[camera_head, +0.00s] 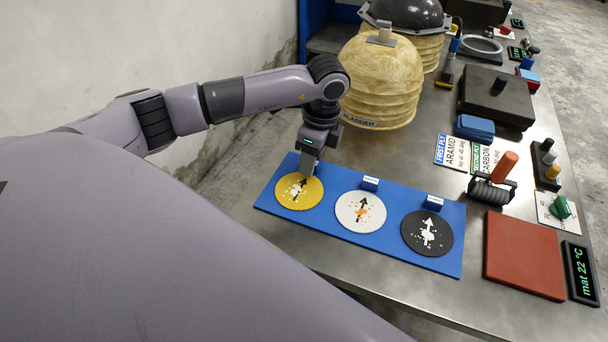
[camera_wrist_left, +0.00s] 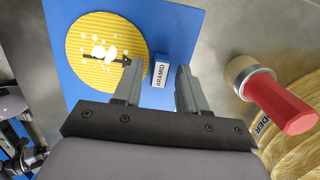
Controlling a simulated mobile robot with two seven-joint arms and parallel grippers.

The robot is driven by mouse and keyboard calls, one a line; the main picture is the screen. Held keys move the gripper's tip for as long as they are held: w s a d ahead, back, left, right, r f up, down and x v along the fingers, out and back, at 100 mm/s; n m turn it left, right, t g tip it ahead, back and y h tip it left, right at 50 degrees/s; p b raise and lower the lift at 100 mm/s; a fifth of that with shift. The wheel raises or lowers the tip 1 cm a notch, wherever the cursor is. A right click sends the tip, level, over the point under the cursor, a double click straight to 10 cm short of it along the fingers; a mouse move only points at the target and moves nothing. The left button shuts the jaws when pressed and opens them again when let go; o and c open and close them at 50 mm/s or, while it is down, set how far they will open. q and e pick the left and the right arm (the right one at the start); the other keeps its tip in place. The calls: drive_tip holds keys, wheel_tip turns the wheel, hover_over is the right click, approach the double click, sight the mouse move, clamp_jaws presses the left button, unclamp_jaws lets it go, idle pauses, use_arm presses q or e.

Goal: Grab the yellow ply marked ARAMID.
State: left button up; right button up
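The yellow ply (camera_head: 292,194) is a round ribbed disc with a black arrow and white flecks, lying flat at the left end of the blue board (camera_head: 390,252). In the left wrist view the yellow ply (camera_wrist_left: 92,68) lies at upper left, beside a small blue block with a white ARAMID label (camera_wrist_left: 160,72). My left gripper (camera_head: 309,168) is low over the ply's far edge in the head view. In the left wrist view the left gripper (camera_wrist_left: 157,68) is open, with its fingers on either side of the label block. Contact cannot be told. My right gripper is not in view.
A white ply (camera_head: 350,222) and a black ply (camera_head: 414,238) share the board, each with a blue label block. A ribbed cream bladder (camera_head: 382,88) stands behind my left gripper. A red-handled tool (camera_wrist_left: 285,103) is near it. A red mat (camera_head: 522,258) lies at right.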

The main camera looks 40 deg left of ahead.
use_arm(q)
clamp_jaws()
drive_tip(key=shift+r, duration=0.2)
